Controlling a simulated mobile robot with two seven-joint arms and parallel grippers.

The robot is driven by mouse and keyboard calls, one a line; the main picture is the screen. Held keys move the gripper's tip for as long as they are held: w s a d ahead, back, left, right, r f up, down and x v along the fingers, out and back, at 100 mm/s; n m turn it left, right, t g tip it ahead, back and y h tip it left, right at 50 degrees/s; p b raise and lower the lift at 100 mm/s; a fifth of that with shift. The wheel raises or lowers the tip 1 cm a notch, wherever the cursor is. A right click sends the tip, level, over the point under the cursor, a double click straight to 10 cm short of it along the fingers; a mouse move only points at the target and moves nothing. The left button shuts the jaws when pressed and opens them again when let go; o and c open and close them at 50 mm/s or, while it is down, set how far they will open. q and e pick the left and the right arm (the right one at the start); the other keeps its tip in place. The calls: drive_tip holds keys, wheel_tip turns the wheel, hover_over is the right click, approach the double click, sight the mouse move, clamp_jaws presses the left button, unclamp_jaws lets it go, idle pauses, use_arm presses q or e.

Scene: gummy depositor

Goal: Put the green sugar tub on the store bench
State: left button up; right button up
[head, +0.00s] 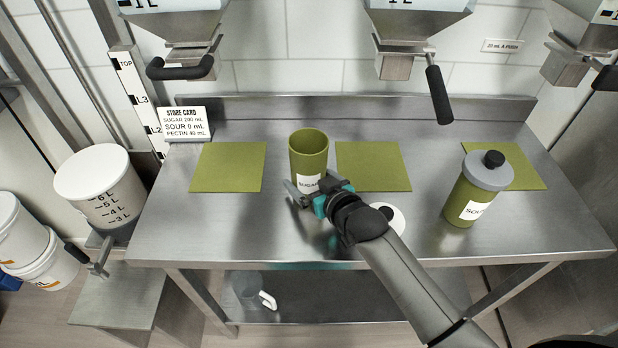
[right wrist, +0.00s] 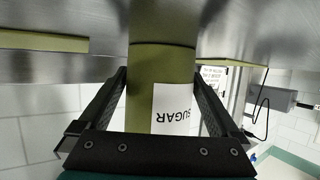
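The green sugar tub (head: 308,150) is open-topped and has a white SUGAR label. It stands upright on the steel bench (head: 225,230), between two green mats. My right gripper (head: 312,192) reaches it from the front right, low on its side. In the right wrist view, which is upside down, the tub (right wrist: 160,85) fills the space between the fingers; both fingertips meet its sides with no clear gap. Its base seems to rest on the steel. My left gripper is out of view. No bench is marked as the store bench; a store card (head: 185,123) stands at the back left.
A green SOUR tub (head: 466,207) with a grey lid stands at the right. Green mats (head: 228,167) (head: 373,166) (head: 520,170) lie along the back. Hoppers with handles (head: 438,95) hang above. A white measuring bucket (head: 95,185) is at the left. The bench's front left is clear.

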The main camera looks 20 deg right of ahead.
drive_tip(key=shift+r, duration=0.1)
drive_tip(key=shift+s+r, duration=0.1)
drive_tip(key=shift+r, duration=0.05)
drive_tip(key=p+v, duration=0.2)
drive_tip(key=v, duration=0.9)
drive_tip(key=shift+s+d+r+p, duration=0.15)
drive_tip(key=shift+s+p, duration=0.15)
drive_tip(key=shift+s, duration=0.05)
idle(1.1)
